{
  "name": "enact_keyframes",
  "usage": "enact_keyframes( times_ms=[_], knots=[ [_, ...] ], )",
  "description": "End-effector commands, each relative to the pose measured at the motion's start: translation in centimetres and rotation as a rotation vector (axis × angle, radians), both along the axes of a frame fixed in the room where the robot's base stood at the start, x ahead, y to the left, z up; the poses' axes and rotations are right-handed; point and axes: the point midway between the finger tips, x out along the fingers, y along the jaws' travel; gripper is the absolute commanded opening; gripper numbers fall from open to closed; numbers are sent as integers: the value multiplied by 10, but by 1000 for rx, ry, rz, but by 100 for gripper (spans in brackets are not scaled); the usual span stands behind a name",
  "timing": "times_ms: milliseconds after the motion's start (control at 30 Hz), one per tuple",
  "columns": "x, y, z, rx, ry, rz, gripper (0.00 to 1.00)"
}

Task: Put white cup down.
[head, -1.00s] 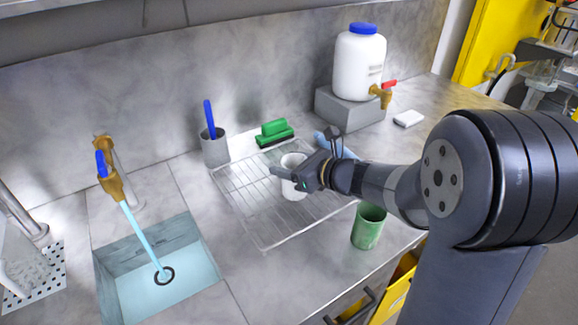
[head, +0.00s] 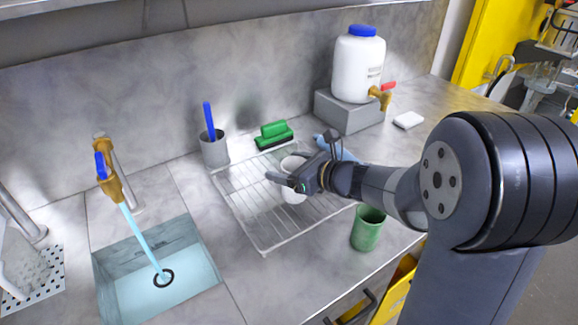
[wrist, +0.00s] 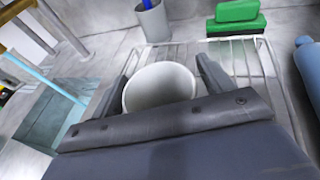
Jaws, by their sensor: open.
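The white cup (head: 293,195) stands on the wire drying rack (head: 262,240), partly hidden by my gripper in the head view. My gripper (head: 285,167) is open around the cup, with one finger on each side. In the wrist view the cup (wrist: 160,86) shows its round rim between the two spread fingers of my gripper (wrist: 164,85). A gap shows beside the right finger; whether the left finger touches the cup is hard to tell. The cup looks upright.
A green cup (head: 367,228) stands right of the rack near the counter edge. Behind the rack are a grey holder (head: 214,150) and a green brush (head: 273,135). A white jug (head: 358,65) stands on a grey block. The sink (head: 160,285) with running water lies left.

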Motion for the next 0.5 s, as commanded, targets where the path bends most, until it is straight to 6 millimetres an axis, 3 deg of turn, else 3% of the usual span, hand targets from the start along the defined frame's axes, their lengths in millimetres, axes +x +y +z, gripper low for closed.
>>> enact_keyframes(
  times_ms=[500],
  knots=[
    [-56, -73, 29, -1, -1, -5, 76]
  ],
)
